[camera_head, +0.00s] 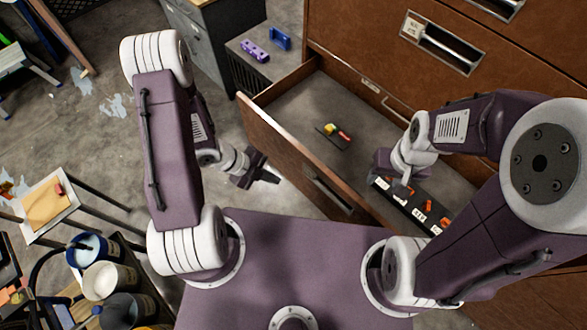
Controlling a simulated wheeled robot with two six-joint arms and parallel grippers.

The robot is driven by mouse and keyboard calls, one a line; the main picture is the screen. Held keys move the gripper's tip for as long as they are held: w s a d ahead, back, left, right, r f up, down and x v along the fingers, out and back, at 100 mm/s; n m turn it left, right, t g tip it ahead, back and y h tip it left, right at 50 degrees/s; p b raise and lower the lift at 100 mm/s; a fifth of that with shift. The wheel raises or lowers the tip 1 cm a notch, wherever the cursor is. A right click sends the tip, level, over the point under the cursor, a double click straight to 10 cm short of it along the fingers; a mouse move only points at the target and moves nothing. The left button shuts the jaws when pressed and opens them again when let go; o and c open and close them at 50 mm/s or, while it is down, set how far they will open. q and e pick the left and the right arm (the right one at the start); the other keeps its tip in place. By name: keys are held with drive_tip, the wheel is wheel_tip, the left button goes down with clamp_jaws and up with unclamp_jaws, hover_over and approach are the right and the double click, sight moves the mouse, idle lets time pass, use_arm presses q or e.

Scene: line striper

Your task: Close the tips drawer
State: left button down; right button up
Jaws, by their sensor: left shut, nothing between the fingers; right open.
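A brown wooden drawer (295,100) stands pulled out from the cabinet, its front panel facing my base. Its metal handle (328,192) shows on the front panel's outer face. Inside lie a small dark piece with yellow and red parts (336,132) and a long black tray (415,207) with white labels and orange pieces. My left gripper (265,176) is shut and empty, outside the drawer, to the left of the front panel. My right gripper (393,184) is open over the drawer, close to the black tray; whether it touches the tray cannot be told.
The brown cabinet (375,28) rises behind, with another handle (443,48) higher up. A grey low cabinet (258,68) with purple and blue items stands left of the drawer. Paint cans (105,280) and a small table (45,205) are at lower left.

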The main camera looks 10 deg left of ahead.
use_arm(q)
drive_tip(key=s, duration=0.2)
drive_tip(key=p, duration=0.1)
approach(309, 186)
drive_tip(key=s+x, duration=0.1)
drive_tip(key=x, duration=0.4)
drive_tip(key=shift+w+a+r, duration=0.1)
drive_tip(key=shift+w, duration=0.35)
use_arm(e)
drive_tip(key=shift+s+d+r, duration=0.3)
drive_tip(key=shift+s+r, duration=0.3)
drive_tip(key=shift+r, duration=0.25)
